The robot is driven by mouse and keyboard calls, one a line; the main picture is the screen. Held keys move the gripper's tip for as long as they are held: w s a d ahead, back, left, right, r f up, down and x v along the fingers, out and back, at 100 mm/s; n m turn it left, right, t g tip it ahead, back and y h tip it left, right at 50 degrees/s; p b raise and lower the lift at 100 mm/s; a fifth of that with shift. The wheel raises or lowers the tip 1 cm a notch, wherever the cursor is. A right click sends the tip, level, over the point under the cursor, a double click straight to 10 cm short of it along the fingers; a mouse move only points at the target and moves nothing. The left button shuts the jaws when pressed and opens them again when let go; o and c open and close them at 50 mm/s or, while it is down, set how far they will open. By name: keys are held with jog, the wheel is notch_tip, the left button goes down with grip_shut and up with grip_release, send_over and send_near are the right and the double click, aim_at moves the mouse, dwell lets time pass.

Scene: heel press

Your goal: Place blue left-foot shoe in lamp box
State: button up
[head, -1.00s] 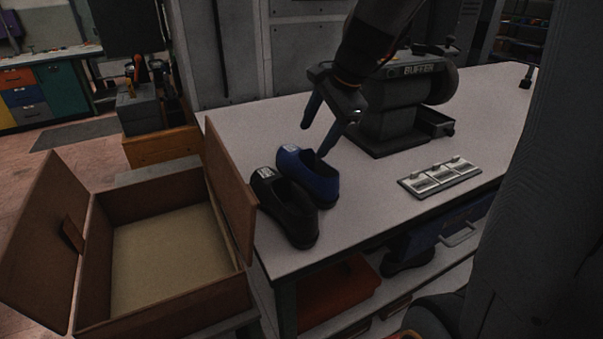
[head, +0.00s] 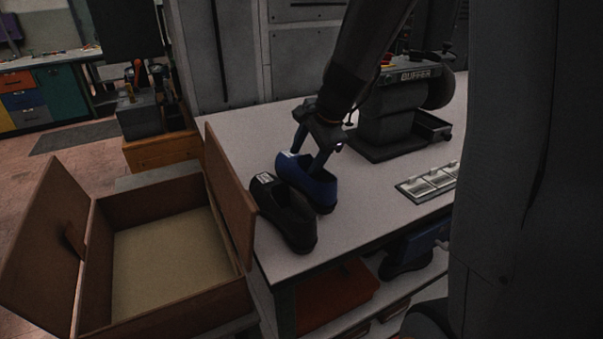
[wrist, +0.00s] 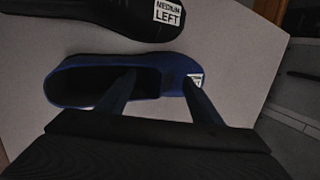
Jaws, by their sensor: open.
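The blue shoe (head: 318,192) stands on the light bench top, with a white label on its toe that my finger partly hides in the wrist view, so I cannot read its foot side. It also shows in the wrist view (wrist: 75,82). My gripper (head: 305,163) is open, its two fingers pointing down at the shoe. In the wrist view one finger overlaps the shoe's opening and the other its toe by the label; contact is unclear. An open brown box (head: 150,203), the only large box in view, stands left of the bench. Its visible floor is empty; I see no lamp marking.
A black shoe (head: 282,218) labelled MEDIUM LEFT in the wrist view stands close beside the blue one. The box's raised right flap (head: 230,195) stands between box and shoes. A buffer machine (head: 390,110) and a metal tray (head: 428,184) stand to the right.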

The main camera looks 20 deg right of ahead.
grip_shut()
